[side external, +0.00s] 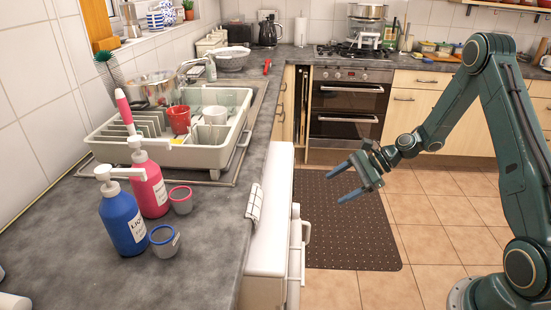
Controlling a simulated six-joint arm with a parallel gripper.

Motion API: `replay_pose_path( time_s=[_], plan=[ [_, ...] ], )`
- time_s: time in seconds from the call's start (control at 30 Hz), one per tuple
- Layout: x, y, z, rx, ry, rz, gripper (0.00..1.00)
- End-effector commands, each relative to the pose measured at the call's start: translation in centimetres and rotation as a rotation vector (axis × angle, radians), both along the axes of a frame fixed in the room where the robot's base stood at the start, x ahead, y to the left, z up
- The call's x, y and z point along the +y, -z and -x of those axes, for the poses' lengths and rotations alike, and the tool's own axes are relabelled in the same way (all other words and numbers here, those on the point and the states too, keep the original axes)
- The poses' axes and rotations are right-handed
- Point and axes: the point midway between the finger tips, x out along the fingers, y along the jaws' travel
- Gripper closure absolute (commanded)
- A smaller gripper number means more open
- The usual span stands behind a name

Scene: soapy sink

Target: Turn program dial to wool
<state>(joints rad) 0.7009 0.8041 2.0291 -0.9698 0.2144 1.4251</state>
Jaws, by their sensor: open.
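My gripper (341,185) is open and empty. It hangs in the air above the dark floor mat, with its blue-grey fingers pointing left. A white appliance (272,235) stands under the counter's right edge, to the left of my gripper and apart from it. Its front faces right and is seen almost edge-on, with a pale handle-like part (300,245) sticking out. No program dial or wool mark can be made out from this side.
The grey counter (75,265) holds a blue pump bottle (123,222), a pink pump bottle (150,190), two small cups and a white dish rack (205,155). A checked cloth (254,203) hangs at the counter edge. The floor mat (350,240) is clear. An oven (349,105) stands behind.

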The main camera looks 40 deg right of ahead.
Motion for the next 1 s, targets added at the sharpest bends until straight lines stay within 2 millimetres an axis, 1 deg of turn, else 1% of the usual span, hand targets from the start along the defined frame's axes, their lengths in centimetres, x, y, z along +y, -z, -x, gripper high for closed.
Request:
replay_pose_path(
  time_s=[0.03,0.2,0.3,0.43,0.57,0.7,1.0],
  plan=[
    [-0.6,1.1,0.0,0.022,0.045,-0.052,0.31],
    [-2.2,3.9,-0.2,0.080,0.193,-0.219,0.31],
    [-3.0,5.3,-0.2,0.111,0.270,-0.312,0.31],
    [-3.8,6.7,-0.1,0.140,0.346,-0.402,0.31],
    [-4.2,7.4,0.0,0.157,0.386,-0.454,0.31],
    [-4.3,7.5,0.0,0.160,0.399,-0.469,0.31],
    [-3.8,7.8,-0.5,0.160,0.395,-0.467,0.31]
  ],
)
